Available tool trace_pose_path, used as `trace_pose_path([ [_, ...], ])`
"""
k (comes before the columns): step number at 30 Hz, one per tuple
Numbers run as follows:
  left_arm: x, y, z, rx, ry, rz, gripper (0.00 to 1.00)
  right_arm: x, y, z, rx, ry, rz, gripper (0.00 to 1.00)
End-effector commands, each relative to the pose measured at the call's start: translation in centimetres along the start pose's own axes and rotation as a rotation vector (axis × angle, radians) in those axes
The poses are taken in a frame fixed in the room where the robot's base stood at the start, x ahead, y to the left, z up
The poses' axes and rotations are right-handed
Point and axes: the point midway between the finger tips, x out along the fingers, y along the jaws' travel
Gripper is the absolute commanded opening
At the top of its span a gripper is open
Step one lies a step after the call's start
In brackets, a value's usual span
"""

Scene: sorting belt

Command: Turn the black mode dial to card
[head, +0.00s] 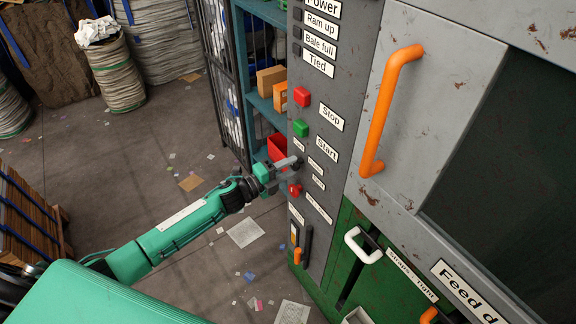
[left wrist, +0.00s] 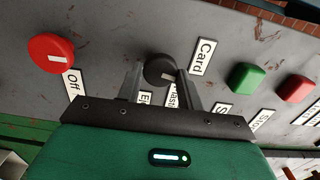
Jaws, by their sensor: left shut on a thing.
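The black mode dial (left wrist: 155,66) is on the grey panel in the left wrist view, between my two fingers. Its white mark is at its lower right side, towards the partly hidden label ending in "astic" (left wrist: 179,97). The "Card" label (left wrist: 203,57) is to the right of the dial. Another label, starting with "F" or "E", is mostly hidden by my gripper. My left gripper (head: 286,168) is shut on the dial, at the panel's lower left in the head view. The dial is largely hidden there. My right gripper is not in view.
A red knob (head: 295,190) sits just below the gripper; it shows beside an "Off" label in the left wrist view (left wrist: 50,52). Green (head: 300,128) and red (head: 302,97) buttons are above. An orange handle (head: 383,110) sticks out to the right. Open floor lies left.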

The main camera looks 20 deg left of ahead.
Motion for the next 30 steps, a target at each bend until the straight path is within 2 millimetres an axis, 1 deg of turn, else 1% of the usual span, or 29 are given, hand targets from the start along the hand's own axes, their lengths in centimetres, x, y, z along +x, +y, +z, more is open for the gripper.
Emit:
trace_pose_path([
  [6,-0.01,-0.12,0.09,-0.112,-0.001,0.000,0.15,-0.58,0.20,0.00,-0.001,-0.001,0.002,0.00],
  [12,-0.02,-0.05,0.10,-0.167,-0.002,0.001,0.15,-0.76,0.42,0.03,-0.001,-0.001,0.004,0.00],
  [27,-0.03,0.01,0.09,-0.186,-0.002,0.001,0.15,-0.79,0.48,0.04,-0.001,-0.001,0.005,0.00],
  [28,-0.03,0.01,0.09,-0.186,-0.002,0.001,0.40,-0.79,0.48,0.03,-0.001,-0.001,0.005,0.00],
  [30,-0.03,0.01,0.08,-0.186,-0.002,0.001,0.53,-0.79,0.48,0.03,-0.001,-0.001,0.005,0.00],
])
